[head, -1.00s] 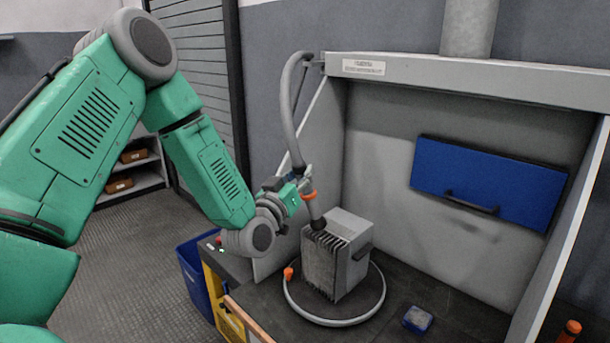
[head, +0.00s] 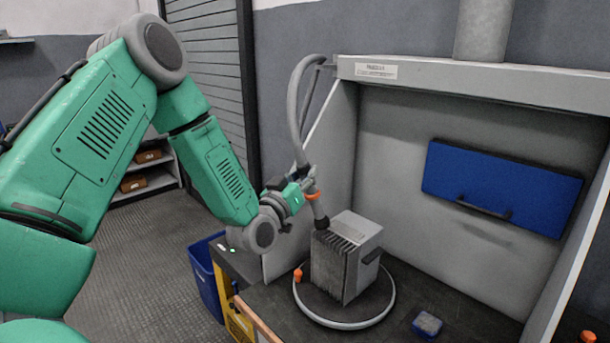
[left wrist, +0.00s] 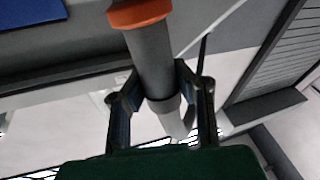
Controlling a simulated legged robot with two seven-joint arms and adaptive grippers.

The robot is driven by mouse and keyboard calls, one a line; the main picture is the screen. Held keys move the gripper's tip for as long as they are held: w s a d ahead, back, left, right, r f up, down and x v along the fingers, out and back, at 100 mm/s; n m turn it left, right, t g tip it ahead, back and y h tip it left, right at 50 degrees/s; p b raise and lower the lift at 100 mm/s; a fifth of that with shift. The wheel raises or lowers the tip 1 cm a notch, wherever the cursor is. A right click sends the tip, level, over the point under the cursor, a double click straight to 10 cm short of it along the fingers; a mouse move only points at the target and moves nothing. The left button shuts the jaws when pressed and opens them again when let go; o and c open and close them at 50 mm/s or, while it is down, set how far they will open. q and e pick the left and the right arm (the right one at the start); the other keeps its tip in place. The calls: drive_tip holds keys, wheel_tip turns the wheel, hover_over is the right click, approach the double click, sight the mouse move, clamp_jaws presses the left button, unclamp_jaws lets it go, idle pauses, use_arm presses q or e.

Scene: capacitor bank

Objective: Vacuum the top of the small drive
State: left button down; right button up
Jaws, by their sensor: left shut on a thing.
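The small drive (head: 346,262) is a grey finned box with a side handle. It stands upright on a round turntable (head: 382,316) with a pale rim. My left gripper (head: 304,186) is shut on the vacuum nozzle (head: 317,205), a dark tube with an orange collar. The nozzle points down, its tip at the drive's top near the left edge; I cannot tell whether it touches. A grey hose (head: 294,100) arches up from it to the booth wall. In the left wrist view the nozzle (left wrist: 152,58) runs between the two fingers. My right gripper is not in view.
The booth has a grey back wall and side panels, with a blue panel (head: 500,185) at the back. A blue block (head: 427,323) lies on the dark bench right of the turntable. An orange knob (head: 298,274) stands at its left rim. A blue bin (head: 205,280) is left of the bench.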

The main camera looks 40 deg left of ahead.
use_arm(q)
drive_tip(key=shift+d, duration=0.15)
drive_tip(key=shift+w, duration=0.1)
drive_tip(key=shift+w+a, duration=0.25)
drive_tip(key=shift+w, duration=0.35)
drive_tip(key=w, duration=0.1)
drive_tip(key=w+d+b, duration=0.1)
drive_tip(key=shift+w, duration=0.35)
drive_tip(key=shift+a, duration=0.1)
drive_tip(key=shift+r, duration=0.1)
idle(0.4)
drive_tip(key=shift+s+d+r+b, duration=0.15)
drive_tip(key=shift+d+b, duration=0.3)
drive_tip(key=shift+d, duration=1.75)
